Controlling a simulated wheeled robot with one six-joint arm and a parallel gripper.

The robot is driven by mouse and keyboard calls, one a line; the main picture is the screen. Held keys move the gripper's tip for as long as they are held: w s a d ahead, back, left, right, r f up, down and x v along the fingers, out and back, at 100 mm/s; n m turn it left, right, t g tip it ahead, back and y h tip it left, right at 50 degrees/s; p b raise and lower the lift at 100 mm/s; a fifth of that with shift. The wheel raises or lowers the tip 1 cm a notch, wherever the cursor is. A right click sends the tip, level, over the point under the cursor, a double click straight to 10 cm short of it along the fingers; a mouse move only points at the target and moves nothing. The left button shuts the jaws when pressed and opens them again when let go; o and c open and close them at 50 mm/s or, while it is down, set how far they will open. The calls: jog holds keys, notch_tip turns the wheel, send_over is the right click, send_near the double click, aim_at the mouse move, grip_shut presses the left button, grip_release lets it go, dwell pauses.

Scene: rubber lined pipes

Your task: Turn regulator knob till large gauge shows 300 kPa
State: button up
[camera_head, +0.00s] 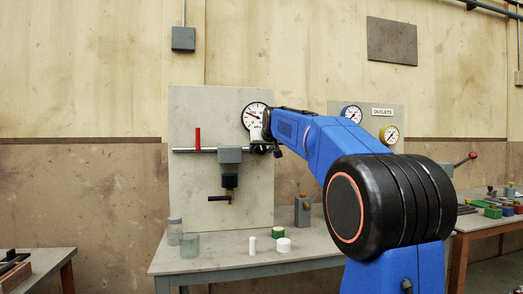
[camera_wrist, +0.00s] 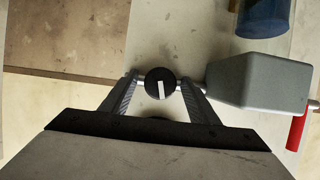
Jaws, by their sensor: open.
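The large white gauge (camera_head: 255,116) stands on the pale panel; its needle tilts to the upper left, but the figures are too small to read. Below it, my gripper (camera_head: 262,146) is at the pipe, mostly hidden by my arm. In the wrist view my gripper (camera_wrist: 158,82) is open, one finger on each side of a round black knob (camera_wrist: 153,76) with a white mark. I cannot tell whether the fingers touch it.
A red lever (camera_head: 197,138) stands on the pipe at the left. The bench (camera_head: 215,262) below holds glass jars (camera_head: 189,245), a white cylinder (camera_head: 252,246) and a green-and-white roll (camera_head: 283,245). Two smaller gauges (camera_head: 352,114) (camera_head: 389,134) are on the outlets panel at right.

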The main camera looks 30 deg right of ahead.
jog(key=c, duration=1)
jog(key=shift+c, duration=0.2)
jog(key=shift+d+m+t+y, duration=0.15)
jog(key=shift+m+t+y, duration=0.15)
jog(key=shift+m+y, duration=0.7)
jog(key=m+t+y, duration=0.1)
jog(key=m, duration=0.2)
jog(key=shift+f+y, duration=0.1)
jog(key=shift+y, duration=0.2)
jog(key=m+t+y, duration=0.1)
jog(key=m, duration=0.1)
jog(key=m+t+y, duration=0.1)
jog(key=m, duration=0.2)
jog(key=shift+d+f+m, duration=0.1)
jog(key=shift+m, duration=0.2)
